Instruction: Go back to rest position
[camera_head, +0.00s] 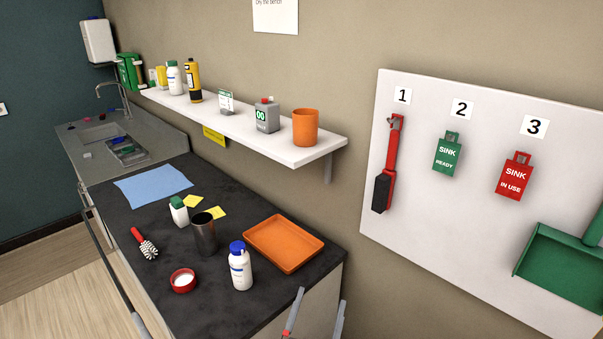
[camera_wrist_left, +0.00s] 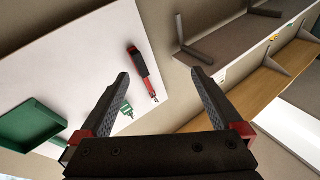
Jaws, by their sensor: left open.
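My left gripper (camera_head: 318,298) shows at the bottom edge of the head view, in front of the bench's near right corner. Its two fingers are apart with nothing between them. In the left wrist view the same gripper (camera_wrist_left: 160,78) is open and empty, its fingers pointing toward the wall board. The rest of the left arm is out of the head view. My right gripper is in neither view.
A dark bench (camera_head: 130,222) holds bottles, a cup, a brush and an orange tray (camera_head: 284,244). A white shelf (camera_head: 245,128) juts out above it. A white board (camera_head: 450,240) with red and green tools hangs right.

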